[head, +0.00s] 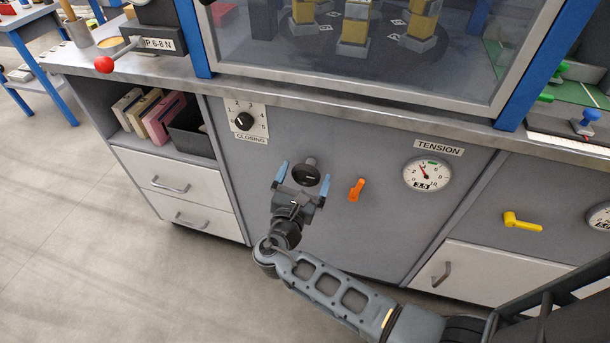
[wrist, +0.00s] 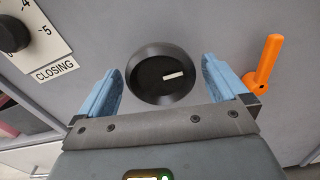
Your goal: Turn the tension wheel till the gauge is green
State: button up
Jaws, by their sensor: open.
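A dark round wheel (head: 311,162) with a white mark sits on the grey front panel; it also shows in the wrist view (wrist: 160,78), its mark pointing right. My gripper (head: 304,170) is open in front of the panel, with blue fingers either side of the wheel. In the wrist view my gripper (wrist: 161,70) shows a gap between each finger and the wheel. I cannot tell whether the fingertips reach past its face. The round white tension gauge (head: 427,174) is right of the wheel. Its thin needle leans up-left, with a small green patch near the top.
An orange lever (head: 356,190) sticks out just right of the wheel, also close to my right finger in the wrist view (wrist: 264,62). A closing dial (head: 243,121) is up-left. A yellow lever (head: 522,222) is farther right. The metal counter edge (head: 340,110) runs above.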

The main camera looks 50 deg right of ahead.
jog(key=shift+w+d, duration=0.1)
jog(key=shift+d, duration=0.15)
jog(key=c, duration=1)
jog(key=shift+m, duration=0.4)
jog(key=m+b, duration=0.3)
jog(key=m, duration=0.1)
jog(key=shift+f, duration=0.15)
jog(key=m+b, duration=0.3)
jog(key=m, duration=0.2)
jog(key=m+b, duration=0.4)
jog(key=m, duration=0.1)
jog(key=shift+m+b, duration=1.25)
jog(key=shift+m, duration=0.25)
